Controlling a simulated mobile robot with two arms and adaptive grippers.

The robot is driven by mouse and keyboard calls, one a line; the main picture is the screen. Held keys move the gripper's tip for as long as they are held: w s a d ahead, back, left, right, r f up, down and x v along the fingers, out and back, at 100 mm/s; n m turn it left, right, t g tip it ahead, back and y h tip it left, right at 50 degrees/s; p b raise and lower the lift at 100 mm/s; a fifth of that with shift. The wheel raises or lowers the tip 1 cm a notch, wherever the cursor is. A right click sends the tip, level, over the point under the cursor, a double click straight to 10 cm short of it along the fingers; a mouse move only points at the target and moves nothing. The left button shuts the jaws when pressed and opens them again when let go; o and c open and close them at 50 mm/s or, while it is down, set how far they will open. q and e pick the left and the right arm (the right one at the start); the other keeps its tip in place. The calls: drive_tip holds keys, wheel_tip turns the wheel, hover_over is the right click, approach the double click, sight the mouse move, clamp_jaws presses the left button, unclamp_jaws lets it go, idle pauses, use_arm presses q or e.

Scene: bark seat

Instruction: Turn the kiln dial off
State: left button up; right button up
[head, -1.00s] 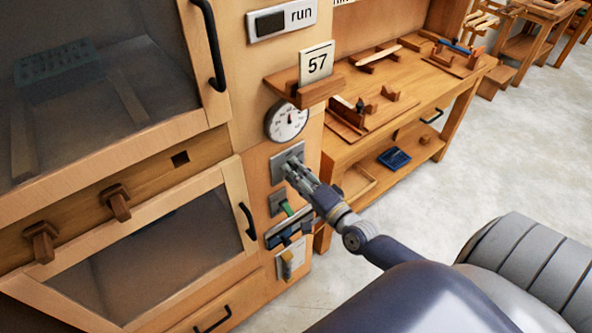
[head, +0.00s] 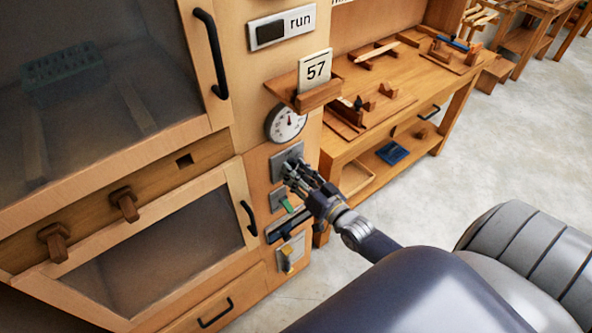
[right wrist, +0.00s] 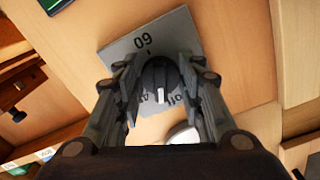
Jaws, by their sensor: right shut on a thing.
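The kiln dial (right wrist: 160,82) is a dark round knob with a raised grip bar and a white mark, on a grey plate (right wrist: 184,31) lettered "60" and "off". In the right wrist view the white mark points down the picture, between "off" at lower right and a partly hidden label at lower left. My right gripper (right wrist: 160,92) has a finger on each side of the knob and is shut on it. In the head view the right gripper (head: 291,172) covers most of the dial; the plate (head: 278,160) shows behind it. My left gripper is not in view.
Above the dial are a round gauge (head: 285,123), a "57" card (head: 315,69) on a ledge and a "run" sign (head: 282,25). Below are a green-marked switch (head: 287,204), a dark slot panel (head: 291,225) and a yellow switch (head: 287,254). A workbench (head: 425,85) stands right.

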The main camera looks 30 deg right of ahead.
drive_tip(key=shift+d+f+n+p, duration=0.1)
drive_tip(key=shift+n+p, duration=0.3)
drive_tip(key=shift+n, duration=1.8)
drive_tip(key=o, duration=1)
drive_tip(key=shift+s, duration=0.1)
drive_tip(key=s, duration=0.8)
drive_tip(key=s+d, duration=0.1)
drive_tip(key=s, duration=0.2)
drive_tip(key=shift+s, duration=0.4)
